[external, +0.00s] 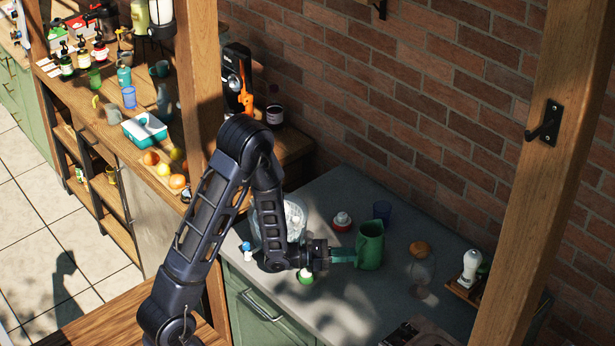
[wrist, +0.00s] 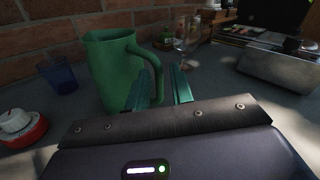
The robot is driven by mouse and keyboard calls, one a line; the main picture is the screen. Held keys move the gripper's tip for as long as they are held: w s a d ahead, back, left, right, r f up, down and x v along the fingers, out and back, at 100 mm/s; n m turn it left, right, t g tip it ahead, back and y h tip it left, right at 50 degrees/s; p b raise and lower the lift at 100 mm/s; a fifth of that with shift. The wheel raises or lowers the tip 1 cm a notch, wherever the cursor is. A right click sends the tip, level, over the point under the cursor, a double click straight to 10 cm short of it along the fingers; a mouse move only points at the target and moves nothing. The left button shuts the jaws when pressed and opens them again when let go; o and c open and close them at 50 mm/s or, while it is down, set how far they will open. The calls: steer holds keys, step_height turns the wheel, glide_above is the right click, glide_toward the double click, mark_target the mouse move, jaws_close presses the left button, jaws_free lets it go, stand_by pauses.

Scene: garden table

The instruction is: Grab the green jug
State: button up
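The green jug (external: 370,247) stands upright on the grey counter near the brick wall. It also shows in the wrist view (wrist: 113,68), with its handle (wrist: 160,62) to the right of the body. My gripper (external: 345,257) reaches in from the left at the jug's side in the external view. In the wrist view its two green fingers (wrist: 163,88) are apart, and the handle appears between them. I cannot tell whether either finger touches the handle.
Wooden posts (external: 545,150) frame the counter.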

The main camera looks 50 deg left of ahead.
mark_target(366, 250)
steer(key=x, duration=0.5)
steer(key=shift+w, duration=0.15)
jaws_close()
